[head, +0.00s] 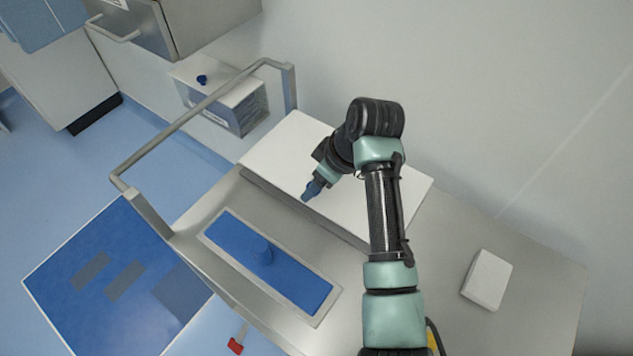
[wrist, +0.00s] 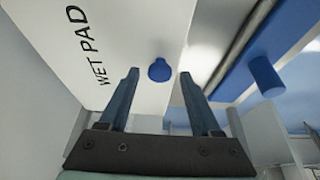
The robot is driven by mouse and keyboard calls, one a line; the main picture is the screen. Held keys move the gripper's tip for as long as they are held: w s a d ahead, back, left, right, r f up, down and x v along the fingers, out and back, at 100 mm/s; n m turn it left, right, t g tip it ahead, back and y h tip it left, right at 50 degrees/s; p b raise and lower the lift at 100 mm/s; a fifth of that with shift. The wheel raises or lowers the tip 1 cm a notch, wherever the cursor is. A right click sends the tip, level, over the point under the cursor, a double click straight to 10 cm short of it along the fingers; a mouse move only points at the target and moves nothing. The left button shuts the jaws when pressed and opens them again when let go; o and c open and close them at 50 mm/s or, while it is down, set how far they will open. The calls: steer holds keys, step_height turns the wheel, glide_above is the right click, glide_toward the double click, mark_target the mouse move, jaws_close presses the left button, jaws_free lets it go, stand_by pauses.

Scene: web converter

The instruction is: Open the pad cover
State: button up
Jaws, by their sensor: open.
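A long white cover (head: 285,150) lies on the steel trolley, and its face with the words "WET PAD" shows in the wrist view (wrist: 125,40). A small blue knob (wrist: 160,70) stands on it, between my fingertips in the picture. My gripper (head: 311,189) is open and empty over the front edge of the white cover in the head view. In the wrist view, my two blue fingers (wrist: 160,76) are apart on either side of the knob; I cannot tell the gap in depth. The knob is hidden in the head view.
A blue panel in a steel tray (head: 285,282) with an upright blue peg (head: 262,250) lies in front of the cover. A steel rail (head: 190,112) bounds the trolley's left end. A small white block (head: 487,279) lies at right. A wall stands behind.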

steer(key=shift+w+a+f, duration=0.15)
steer(key=shift+a+f, duration=0.05)
steer(key=shift+f, duration=0.35)
jaws_close()
stand_by(1.1)
